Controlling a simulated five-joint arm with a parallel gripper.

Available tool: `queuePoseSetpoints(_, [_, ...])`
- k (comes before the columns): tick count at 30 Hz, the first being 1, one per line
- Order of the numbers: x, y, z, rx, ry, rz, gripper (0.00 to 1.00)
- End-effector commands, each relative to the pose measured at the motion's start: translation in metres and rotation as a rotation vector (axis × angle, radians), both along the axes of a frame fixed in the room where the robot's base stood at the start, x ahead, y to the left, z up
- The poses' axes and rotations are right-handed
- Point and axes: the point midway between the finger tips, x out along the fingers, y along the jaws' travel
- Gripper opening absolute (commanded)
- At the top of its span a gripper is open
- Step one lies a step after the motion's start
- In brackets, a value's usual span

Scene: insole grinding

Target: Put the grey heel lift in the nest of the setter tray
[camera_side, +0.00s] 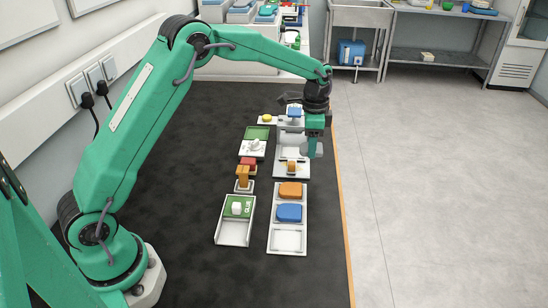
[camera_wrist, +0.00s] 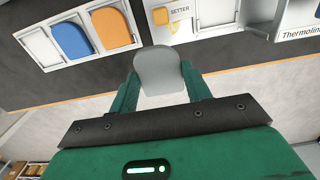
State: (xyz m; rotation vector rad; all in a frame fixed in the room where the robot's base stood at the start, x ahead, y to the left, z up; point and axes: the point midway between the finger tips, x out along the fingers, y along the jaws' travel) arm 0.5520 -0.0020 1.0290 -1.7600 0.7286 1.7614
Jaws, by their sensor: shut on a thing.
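The grey heel lift (camera_wrist: 161,72) is held between the two green fingers of my gripper (camera_wrist: 160,80) in the wrist view, its rounded end pointing away from me. In the side view my gripper (camera_side: 314,150) is above the right side of the bench, beside the back white tray (camera_side: 283,172); I cannot make out the lift there. A SETTER label shows in the wrist view beside an orange block (camera_wrist: 160,16). The neighbouring white tray (camera_wrist: 65,63) has an orange pad (camera_wrist: 110,27), a blue pad (camera_wrist: 72,40) and an empty nest (camera_wrist: 38,48).
The bench's wooden edge (camera_side: 344,225) runs close along the right. Dark mat lies free at left.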

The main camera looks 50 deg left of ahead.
Motion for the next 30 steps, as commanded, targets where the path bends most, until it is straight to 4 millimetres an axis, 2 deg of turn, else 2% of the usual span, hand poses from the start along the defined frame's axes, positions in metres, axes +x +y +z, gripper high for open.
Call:
queuePoseSetpoints(1, [0.008, 0.019, -0.004, 0.000, 0.000, 0.007, 0.27])
queuePoseSetpoints(6, [0.025, 0.065, -0.013, 0.000, 0.000, 0.004, 0.27])
queuePoseSetpoints(12, [0.034, 0.099, -0.019, 0.000, 0.000, 0.001, 0.27])
queuePoseSetpoints(17, [0.036, 0.108, -0.021, 0.000, 0.000, 0.000, 0.27])
queuePoseSetpoints(30, [0.035, 0.108, -0.027, 0.000, 0.001, 0.000, 0.27])
